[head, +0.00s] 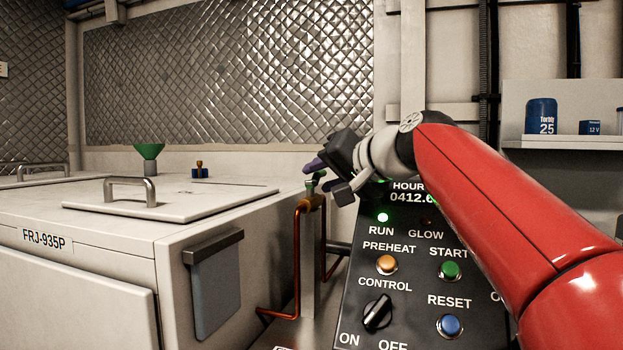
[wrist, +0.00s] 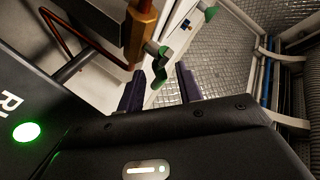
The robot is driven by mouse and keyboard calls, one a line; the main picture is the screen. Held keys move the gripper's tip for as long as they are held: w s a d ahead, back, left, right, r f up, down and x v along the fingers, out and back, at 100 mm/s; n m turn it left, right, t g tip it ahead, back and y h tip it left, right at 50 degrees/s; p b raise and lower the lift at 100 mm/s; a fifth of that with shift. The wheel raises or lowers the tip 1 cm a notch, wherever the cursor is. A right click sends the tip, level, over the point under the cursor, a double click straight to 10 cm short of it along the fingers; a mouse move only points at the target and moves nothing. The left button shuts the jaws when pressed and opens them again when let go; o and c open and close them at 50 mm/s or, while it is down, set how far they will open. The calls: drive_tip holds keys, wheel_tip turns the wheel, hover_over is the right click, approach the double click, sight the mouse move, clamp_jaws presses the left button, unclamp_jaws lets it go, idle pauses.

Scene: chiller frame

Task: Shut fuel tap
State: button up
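The fuel tap (head: 313,201) is a brass body with a green lever, on a copper pipe beside the white cabinet in the head view. In the wrist view its brass body (wrist: 139,32) is at the top and its green lever (wrist: 159,68) reaches down between my fingertips. My gripper (head: 327,178) is at the tap, partly covering it in the head view. In the wrist view my gripper (wrist: 158,78) is open, with a dark purple finger on each side of the lever and visible gaps. I cannot tell whether either finger touches it.
The control panel (head: 405,270) stands right of the tap, with a lit green RUN lamp (head: 383,217). The white cabinet (head: 110,235) with a raised lid handle (head: 130,182) is on the left. A green funnel (head: 149,151) stands behind. The copper pipe (head: 297,255) runs below the tap.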

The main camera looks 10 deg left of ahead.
sight(319, 178)
drive_tip(key=shift+x, duration=2.15)
clamp_jaws()
